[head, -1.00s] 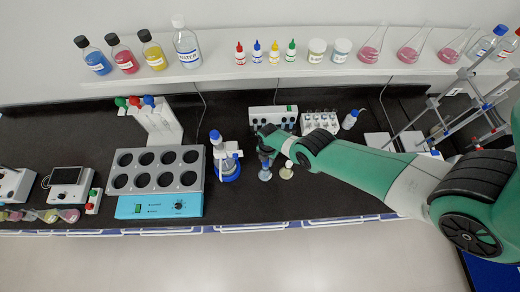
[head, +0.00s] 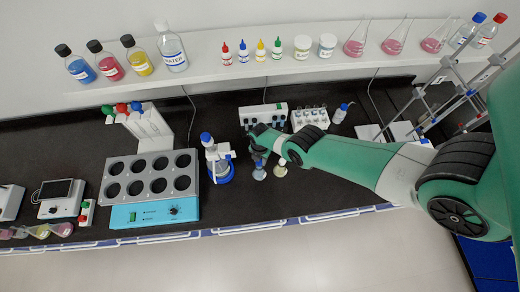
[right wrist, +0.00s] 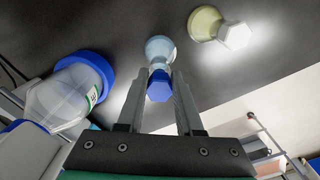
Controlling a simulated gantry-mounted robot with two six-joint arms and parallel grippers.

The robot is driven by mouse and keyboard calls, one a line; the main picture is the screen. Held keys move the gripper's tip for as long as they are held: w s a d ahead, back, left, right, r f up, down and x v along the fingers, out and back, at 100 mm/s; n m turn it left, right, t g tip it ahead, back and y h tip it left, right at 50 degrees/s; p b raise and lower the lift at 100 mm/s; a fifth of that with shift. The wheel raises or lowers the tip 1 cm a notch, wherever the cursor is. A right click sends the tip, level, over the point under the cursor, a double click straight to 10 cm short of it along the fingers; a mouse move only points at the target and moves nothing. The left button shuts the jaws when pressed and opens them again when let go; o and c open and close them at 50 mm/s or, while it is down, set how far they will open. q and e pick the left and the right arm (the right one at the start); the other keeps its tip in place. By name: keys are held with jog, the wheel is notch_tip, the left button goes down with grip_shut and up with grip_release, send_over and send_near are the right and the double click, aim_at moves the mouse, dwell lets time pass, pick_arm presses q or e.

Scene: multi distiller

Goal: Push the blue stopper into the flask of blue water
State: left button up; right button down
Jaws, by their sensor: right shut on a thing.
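The flask of blue water (head: 259,172) stands on the black bench near its front edge; in the right wrist view its pale blue body (right wrist: 160,47) shows beyond the fingers. The blue stopper (right wrist: 158,86) is between the two fingers of my right gripper (right wrist: 159,78), which is shut on it. The stopper lines up with the flask and covers its mouth from view; I cannot tell how deep it sits. In the head view my right gripper (head: 257,156) is just over the flask, small and dark. My left gripper is not in view.
A flask of yellow liquid (head: 280,168) stands close to the right. A blue-capped wash bottle (head: 218,160) on a blue base is close to the left, beside the grey block heater (head: 150,180). A white rack (head: 263,117) stands behind. The bench front right of the flasks is clear.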

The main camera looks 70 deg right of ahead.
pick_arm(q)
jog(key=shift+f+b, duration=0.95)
pick_arm(e)
jog(key=shift+f, duration=0.95)
jog(key=shift+c, duration=2.4)
grip_release()
